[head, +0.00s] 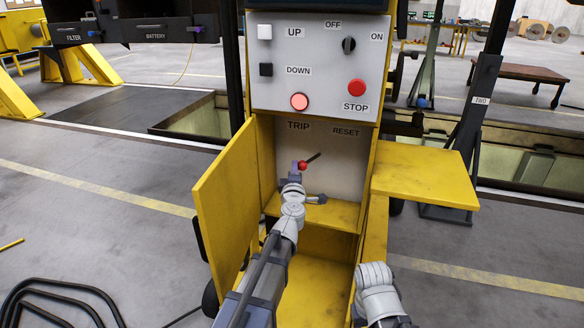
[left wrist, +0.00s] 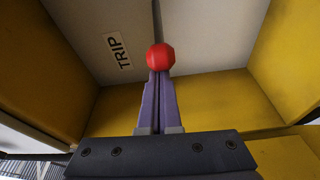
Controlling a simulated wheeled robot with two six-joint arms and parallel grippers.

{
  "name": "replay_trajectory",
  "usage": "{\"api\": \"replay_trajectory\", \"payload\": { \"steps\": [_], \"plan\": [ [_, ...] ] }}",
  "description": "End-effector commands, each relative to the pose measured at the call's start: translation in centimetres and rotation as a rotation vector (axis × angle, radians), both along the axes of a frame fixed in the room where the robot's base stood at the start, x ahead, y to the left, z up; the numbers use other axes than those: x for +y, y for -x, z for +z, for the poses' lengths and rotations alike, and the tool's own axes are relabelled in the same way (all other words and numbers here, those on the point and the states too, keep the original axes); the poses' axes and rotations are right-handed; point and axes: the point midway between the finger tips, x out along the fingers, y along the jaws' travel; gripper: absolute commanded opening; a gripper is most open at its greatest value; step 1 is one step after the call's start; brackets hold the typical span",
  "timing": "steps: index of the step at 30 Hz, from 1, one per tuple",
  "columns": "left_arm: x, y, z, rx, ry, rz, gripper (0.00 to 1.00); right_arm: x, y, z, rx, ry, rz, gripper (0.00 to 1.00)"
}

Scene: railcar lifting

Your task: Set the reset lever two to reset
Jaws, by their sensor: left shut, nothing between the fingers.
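The reset lever has a red ball knob (head: 303,165) on a dark shaft, inside the open yellow cabinet below the control panel. The knob sits on the side of the TRIP label (head: 298,126), left of the RESET label (head: 346,132). My left gripper (head: 294,177) is inside the cabinet, shut and empty, with its fingertips at the knob. In the left wrist view the red knob (left wrist: 160,57) shows at the tips of the closed purple fingers (left wrist: 159,76); I cannot tell if they touch. My right gripper is not visible; only part of my right arm shows.
The control panel (head: 325,75) above carries buttons, a rotary switch and a lit red lamp (head: 299,101). The yellow cabinet door (head: 227,200) stands open at left. A yellow shelf (head: 425,181) juts out at right. The cabinet walls closely flank my left arm.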

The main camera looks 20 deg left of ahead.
Motion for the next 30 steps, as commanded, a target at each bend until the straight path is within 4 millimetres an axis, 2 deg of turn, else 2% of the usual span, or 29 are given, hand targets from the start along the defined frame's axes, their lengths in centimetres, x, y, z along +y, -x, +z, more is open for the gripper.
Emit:
{"api": "replay_trajectory", "payload": {
  "steps": [11, 19, 21, 30],
  "plan": [
    [-1.2, 0.4, 0.0, 0.000, 0.000, 0.077, 0.00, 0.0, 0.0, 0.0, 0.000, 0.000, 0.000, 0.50],
    [-4.0, 0.7, 0.0, 0.001, 0.000, 0.273, 0.00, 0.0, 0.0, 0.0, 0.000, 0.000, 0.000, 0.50],
    [-4.5, 1.2, 0.0, 0.001, 0.000, 0.275, 0.00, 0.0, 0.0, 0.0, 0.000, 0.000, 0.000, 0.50],
    [-7.4, 1.2, 0.0, 0.000, 0.000, 0.274, 0.00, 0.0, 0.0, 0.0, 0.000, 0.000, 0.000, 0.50]
  ]
}}
